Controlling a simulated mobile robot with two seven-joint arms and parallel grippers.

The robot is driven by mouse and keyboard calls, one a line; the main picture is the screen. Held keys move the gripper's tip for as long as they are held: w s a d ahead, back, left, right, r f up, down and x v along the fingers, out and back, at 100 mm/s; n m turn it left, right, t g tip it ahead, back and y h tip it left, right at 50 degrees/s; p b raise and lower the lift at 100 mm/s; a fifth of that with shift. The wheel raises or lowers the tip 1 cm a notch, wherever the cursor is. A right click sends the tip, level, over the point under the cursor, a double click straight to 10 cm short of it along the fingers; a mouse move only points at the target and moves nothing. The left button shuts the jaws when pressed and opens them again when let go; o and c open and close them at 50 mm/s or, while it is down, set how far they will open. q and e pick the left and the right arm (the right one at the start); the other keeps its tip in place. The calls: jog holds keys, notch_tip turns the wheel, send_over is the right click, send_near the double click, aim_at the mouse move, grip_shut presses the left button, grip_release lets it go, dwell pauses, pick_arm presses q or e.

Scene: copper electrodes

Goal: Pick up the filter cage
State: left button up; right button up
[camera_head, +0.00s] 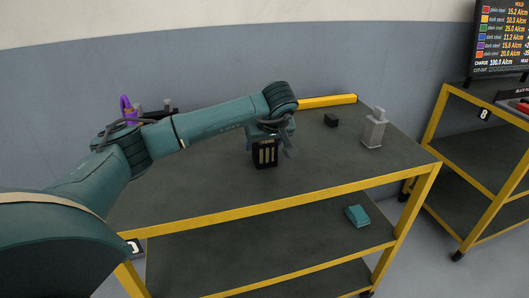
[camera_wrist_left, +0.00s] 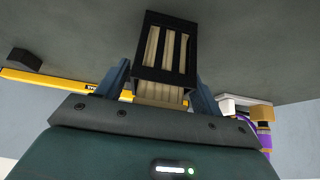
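The filter cage (camera_head: 265,153) is a small black frame with cream slats, upright at the middle of the table top. My left gripper (camera_head: 270,130) is over it, pointing down, and partly hides its top. In the left wrist view the cage (camera_wrist_left: 166,50) lies between the two fingers of my left gripper (camera_wrist_left: 162,78), one finger on each side. The fingers are very close to its sides; I cannot tell whether they touch it. My right gripper is not in view.
The table (camera_head: 200,200) has yellow edges. A grey bottle-like block (camera_head: 374,130) and a small black block (camera_head: 331,120) stand to the right. A purple item (camera_head: 126,108) is behind my left arm. A teal object (camera_head: 357,215) lies on the lower shelf. The table front is clear.

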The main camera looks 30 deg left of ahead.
pick_arm(q)
jog(key=c, duration=0.9)
jog(key=shift+r, duration=0.1)
jog(key=shift+r, duration=0.1)
